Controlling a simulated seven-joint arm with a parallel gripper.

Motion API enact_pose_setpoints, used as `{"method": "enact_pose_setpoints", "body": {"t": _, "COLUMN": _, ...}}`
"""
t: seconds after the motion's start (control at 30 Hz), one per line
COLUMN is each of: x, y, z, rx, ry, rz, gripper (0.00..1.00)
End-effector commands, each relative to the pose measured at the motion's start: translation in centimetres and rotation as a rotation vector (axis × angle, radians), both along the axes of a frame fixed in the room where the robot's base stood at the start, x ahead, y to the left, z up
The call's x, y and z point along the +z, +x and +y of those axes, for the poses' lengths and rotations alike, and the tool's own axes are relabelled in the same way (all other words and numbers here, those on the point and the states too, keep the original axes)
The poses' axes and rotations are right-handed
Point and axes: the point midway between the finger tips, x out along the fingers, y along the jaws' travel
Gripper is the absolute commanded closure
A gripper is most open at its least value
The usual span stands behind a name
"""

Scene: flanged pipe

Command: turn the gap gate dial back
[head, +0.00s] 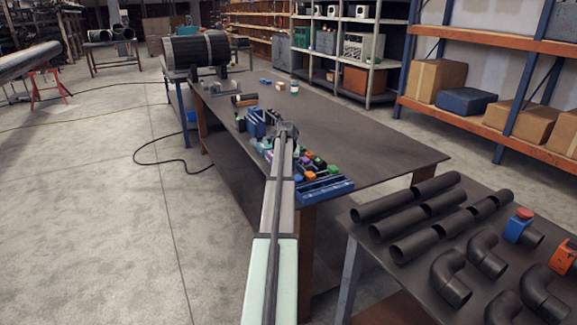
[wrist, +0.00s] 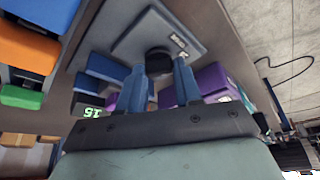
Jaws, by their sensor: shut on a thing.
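The dial (wrist: 159,60) is a small black round knob on a grey square plate (wrist: 128,45) with a small light label, too small to read. In the wrist view my gripper (wrist: 160,72) has its two blue fingers on either side of the dial, shut on it. In the head view my gripper (head: 288,131) is at the workbench's near end, among small coloured blocks; my arm hides the dial there. A green digital readout (wrist: 91,112) shows beside the plate in the wrist view. I cannot tell the dial's angle.
Blue, purple, orange and green blocks crowd around the plate. A blue tray (head: 325,189) lies at the near corner of the workbench (head: 375,145), whose right side is clear. A second table (head: 400,272) at the right holds black pipes and elbows.

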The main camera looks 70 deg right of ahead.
Motion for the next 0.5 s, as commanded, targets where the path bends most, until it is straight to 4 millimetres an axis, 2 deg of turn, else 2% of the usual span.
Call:
{"method": "enact_pose_setpoints", "body": {"t": 0.03, "x": 0.01, "y": 0.00, "z": 0.00, "rx": 0.000, "ry": 0.000, "rz": 0.000, "gripper": 0.86}}
{"method": "enact_pose_setpoints", "body": {"t": 0.13, "x": 0.01, "y": 0.00, "z": 0.00, "rx": 0.000, "ry": 0.000, "rz": 0.000, "gripper": 0.96}}
{"method": "enact_pose_setpoints", "body": {"t": 0.5, "x": 0.01, "y": -0.11, "z": -0.02, "rx": 0.075, "ry": 0.000, "rz": -0.001, "gripper": 0.96}}
